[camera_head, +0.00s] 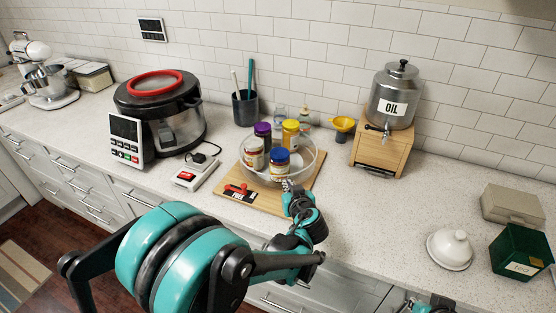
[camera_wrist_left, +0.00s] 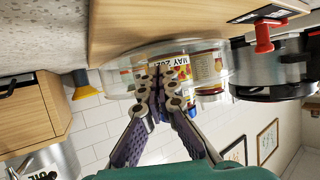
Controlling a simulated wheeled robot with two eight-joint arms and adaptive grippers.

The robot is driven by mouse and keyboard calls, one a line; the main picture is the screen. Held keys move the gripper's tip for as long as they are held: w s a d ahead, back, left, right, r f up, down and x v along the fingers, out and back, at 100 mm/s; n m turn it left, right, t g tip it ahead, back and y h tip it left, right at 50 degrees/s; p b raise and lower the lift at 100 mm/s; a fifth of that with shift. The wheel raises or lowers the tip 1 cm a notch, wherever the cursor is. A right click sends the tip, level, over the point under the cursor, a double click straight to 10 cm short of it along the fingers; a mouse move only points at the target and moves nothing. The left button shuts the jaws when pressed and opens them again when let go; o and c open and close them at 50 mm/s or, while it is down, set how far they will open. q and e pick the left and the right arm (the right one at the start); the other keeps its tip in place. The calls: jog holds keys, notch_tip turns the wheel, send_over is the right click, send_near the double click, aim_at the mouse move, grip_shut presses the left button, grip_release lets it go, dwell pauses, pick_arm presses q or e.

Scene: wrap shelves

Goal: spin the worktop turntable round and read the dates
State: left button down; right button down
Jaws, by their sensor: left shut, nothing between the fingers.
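The clear round turntable (camera_head: 309,165) stands on a wooden board (camera_head: 232,205) on the worktop and also shows in the left wrist view (camera_wrist_left: 118,75). It holds several jars: a purple-lidded jar (camera_head: 263,131), a yellow-lidded jar (camera_head: 291,130), a blue-lidded jar (camera_head: 280,160) and a pale-lidded jar (camera_head: 253,153). In the wrist view a label (camera_wrist_left: 186,60) reads upside down "MAY 202", its last digit unclear. My left gripper (camera_head: 288,186) is shut and empty at the turntable's front rim; its fingertips (camera_wrist_left: 155,88) overlap the rim, contact unclear.
A red-handled tool (camera_head: 240,190) lies on the board's front left. A multicooker (camera_head: 160,105) and a small scale-like device (camera_head: 188,174) stand left. An oil dispenser (camera_head: 394,95) on a wooden stand (camera_head: 368,155) is back right. The worktop right of the board is clear up to a white lidded dish (camera_head: 450,248).

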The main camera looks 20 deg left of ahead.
aim_at(276, 182)
pick_arm(q)
jog(key=shift+a, duration=0.1)
jog(key=shift+s+a, duration=0.3)
jog(key=shift+a, duration=0.45)
jog(key=shift+s+a, duration=0.25)
jog(key=shift+a, duration=0.5)
jog(key=shift+s+d, duration=0.1)
jog(key=shift+s+d, duration=0.3)
jog(key=shift+s, duration=0.5)
jog(key=shift+s+d, duration=0.25)
jog(key=shift+s, duration=0.5)
jog(key=v, duration=1.2)
